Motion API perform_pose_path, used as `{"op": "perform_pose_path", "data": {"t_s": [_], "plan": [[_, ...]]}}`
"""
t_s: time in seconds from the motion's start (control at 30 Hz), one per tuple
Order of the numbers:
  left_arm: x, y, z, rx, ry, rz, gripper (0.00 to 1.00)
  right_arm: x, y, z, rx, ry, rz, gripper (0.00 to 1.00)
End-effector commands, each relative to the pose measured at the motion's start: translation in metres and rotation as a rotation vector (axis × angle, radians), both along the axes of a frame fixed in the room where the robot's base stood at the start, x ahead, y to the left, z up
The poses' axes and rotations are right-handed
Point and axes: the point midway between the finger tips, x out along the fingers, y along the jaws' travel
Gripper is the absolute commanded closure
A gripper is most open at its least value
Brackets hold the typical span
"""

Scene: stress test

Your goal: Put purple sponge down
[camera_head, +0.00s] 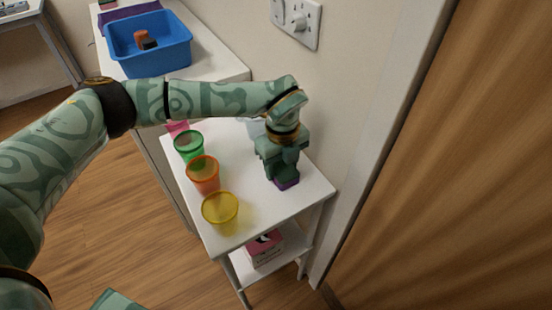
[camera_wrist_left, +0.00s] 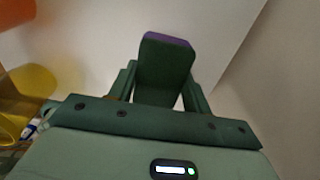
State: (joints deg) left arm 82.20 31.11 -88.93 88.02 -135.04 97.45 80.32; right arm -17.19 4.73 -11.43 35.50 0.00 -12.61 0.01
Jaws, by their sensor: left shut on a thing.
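The purple sponge (camera_head: 287,184) shows as a small purple strip below my left gripper (camera_head: 282,170) in the head view, over the right part of the white table top (camera_head: 258,215). I cannot tell whether it touches the table. In the left wrist view the sponge shows as a dark green block with a purple edge (camera_wrist_left: 168,39), between the fingers of my left gripper (camera_wrist_left: 163,90). The left gripper points down and is shut on the sponge. Most of the sponge is hidden by the gripper in the head view. My right gripper is not in view.
Green (camera_head: 188,147), orange (camera_head: 203,175) and yellow (camera_head: 220,209) cups line the table's left side, with a pink cup (camera_head: 177,128) behind. A blue bin (camera_head: 150,60) stands on the counter behind. A pink box (camera_head: 264,248) sits on the lower shelf. The wall is close right.

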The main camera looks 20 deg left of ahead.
Motion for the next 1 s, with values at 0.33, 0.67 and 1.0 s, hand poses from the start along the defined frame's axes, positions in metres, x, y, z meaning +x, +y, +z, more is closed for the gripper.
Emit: {"op": "perform_pose_path", "data": {"t_s": [0.33,0.67,1.0], "plan": [[0.000,0.000,-0.001,0.000,0.000,-0.001,0.29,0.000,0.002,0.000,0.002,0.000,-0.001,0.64],[0.000,0.000,-0.004,-0.001,0.001,0.000,0.29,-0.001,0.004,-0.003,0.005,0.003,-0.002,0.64],[0.003,0.000,0.068,0.000,-0.011,0.000,0.29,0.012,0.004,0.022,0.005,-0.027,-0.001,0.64]]}}
